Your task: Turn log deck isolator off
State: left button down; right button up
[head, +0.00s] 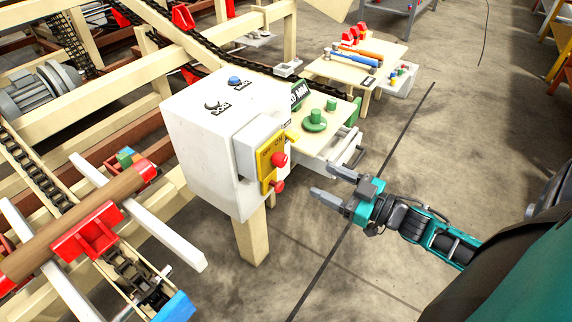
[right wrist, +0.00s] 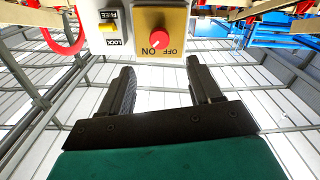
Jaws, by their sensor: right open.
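The isolator is a red rotary knob on a yellow plate (head: 266,163), on the side of a white control box (head: 205,150). In the right wrist view the red knob (right wrist: 157,41) sits on the yellow plate (right wrist: 176,22) above ON and OFF lettering. A small pale mark shows on the knob's ON side. Beside it is a yellow lever (right wrist: 108,28) on a white plate marked LOCK and FREE. My right gripper (head: 333,183) is open and empty, apart from the box, its fingers (right wrist: 160,75) pointing toward the knob. My left gripper is out of view.
Behind are a bench with green parts (head: 316,121) and a tool table (head: 357,68). A log (head: 75,222) on the conveyor lies left. The floor right of the box is clear.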

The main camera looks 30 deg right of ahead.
aim_at(284, 161)
jog(key=b+x, duration=0.1)
jog(key=x, duration=1)
jog(key=shift+w, duration=0.35)
jog(key=shift+a, duration=0.1)
jog(key=shift+c, duration=0.2)
jog(key=shift+c, duration=0.6)
jog(key=c, duration=0.9)
